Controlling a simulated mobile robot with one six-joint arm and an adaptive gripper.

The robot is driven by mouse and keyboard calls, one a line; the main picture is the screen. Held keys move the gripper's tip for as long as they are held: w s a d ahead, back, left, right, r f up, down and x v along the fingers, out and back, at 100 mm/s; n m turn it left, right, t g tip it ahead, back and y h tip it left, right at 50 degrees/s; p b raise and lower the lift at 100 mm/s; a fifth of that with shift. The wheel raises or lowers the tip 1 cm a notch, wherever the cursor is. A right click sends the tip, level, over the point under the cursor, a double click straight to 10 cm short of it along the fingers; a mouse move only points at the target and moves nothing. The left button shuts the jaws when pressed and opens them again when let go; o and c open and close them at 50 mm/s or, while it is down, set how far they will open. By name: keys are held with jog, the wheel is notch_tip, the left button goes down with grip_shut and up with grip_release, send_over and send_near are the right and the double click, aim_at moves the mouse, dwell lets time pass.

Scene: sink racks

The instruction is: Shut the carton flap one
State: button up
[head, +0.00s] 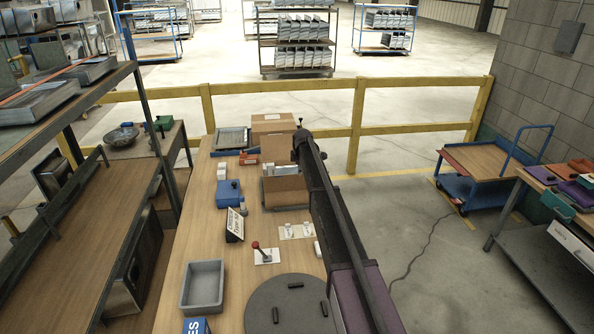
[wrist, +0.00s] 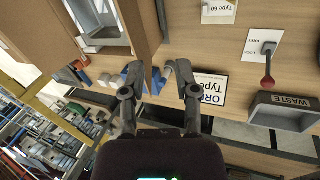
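In the head view a brown carton (head: 283,192) sits on the workbench left of my arm. My arm hides part of it. In the wrist view cardboard fills the upper left, and an upright cardboard panel (wrist: 146,28), seemingly a carton flap, stands above the bench. I cannot tell which flap is flap one. My gripper (wrist: 160,80) is open, with its two fingers apart and nothing clearly between them. The left finger is near the panel's lower end in the picture; whether it touches is unclear. In the head view the fingers are not distinguishable behind the arm.
A closed cardboard box (head: 272,125) stands at the bench's far end. A blue box (head: 228,192), a black-framed sign (head: 235,225), a red-knobbed lever (head: 262,253) and a grey waste bin (head: 203,285) stand along the bench. A round dark plate (head: 290,310) lies at the front.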

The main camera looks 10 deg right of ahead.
jog(key=n, duration=0.1)
send_near(297, 176)
notch_tip(297, 176, up, 2)
jog(key=shift+s+r+p, duration=0.1)
jog(key=shift+s+p, duration=0.25)
jog(key=shift+s, duration=0.15)
jog(key=b+x, duration=1.2)
jog(key=x, duration=0.1)
jog(key=shift+w+f+b, duration=0.3)
jog(key=shift+w+b, duration=0.05)
jog(key=shift+b, duration=0.05)
dwell(0.3)
grip_shut()
